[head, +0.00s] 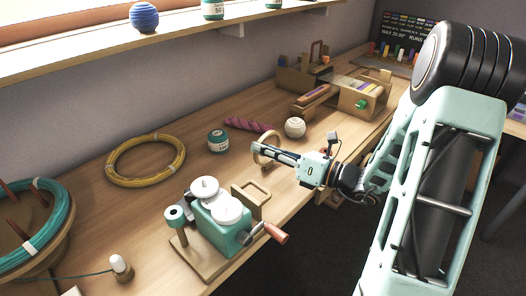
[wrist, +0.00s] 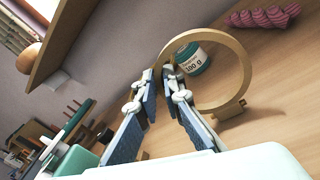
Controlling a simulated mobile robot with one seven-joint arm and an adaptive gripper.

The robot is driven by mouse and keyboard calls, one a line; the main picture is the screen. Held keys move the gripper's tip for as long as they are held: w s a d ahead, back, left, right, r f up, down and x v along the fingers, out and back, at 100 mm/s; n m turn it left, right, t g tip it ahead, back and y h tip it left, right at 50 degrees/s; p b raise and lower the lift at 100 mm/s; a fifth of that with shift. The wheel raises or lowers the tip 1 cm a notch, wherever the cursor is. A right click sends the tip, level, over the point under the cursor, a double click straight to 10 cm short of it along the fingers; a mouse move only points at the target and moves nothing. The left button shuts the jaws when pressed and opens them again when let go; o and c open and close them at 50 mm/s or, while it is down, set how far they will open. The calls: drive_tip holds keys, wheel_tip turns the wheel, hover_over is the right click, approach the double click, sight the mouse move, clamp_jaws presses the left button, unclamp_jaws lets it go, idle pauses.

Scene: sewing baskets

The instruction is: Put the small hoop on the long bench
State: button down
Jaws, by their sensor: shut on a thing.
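The small hoop (head: 256,156) is a light wooden ring with a small clamp block. In the wrist view the hoop (wrist: 246,74) stands on edge, its clamp low on the right. My gripper (head: 259,148) is shut on the hoop's rim; in the wrist view the fingertips (wrist: 160,78) meet at the rim's left side. The long bench (head: 110,208) is a wooden top along the wall, and the hoop is over its middle part. A shadow lies near the clamp. I cannot tell whether the hoop touches the bench.
A teal jar (head: 217,141), a purple-pink twisted skein (head: 246,125) and a cream ball (head: 295,128) stand behind the hoop. A teal winder (head: 222,232) with white spools is in front. A yellow cable ring (head: 145,181) lies left. A shelf (head: 180,48) overhangs the back.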

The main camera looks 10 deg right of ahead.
drive_tip(key=c, duration=2.1)
unclamp_jaws()
drive_tip(key=shift+s+d+r, duration=0.15)
drive_tip(key=p+v, duration=0.2)
drive_tip(key=v, duration=0.9)
drive_tip(key=shift+s+d, duration=0.2)
drive_tip(key=shift+s, duration=0.05)
drive_tip(key=shift+a, duration=0.1)
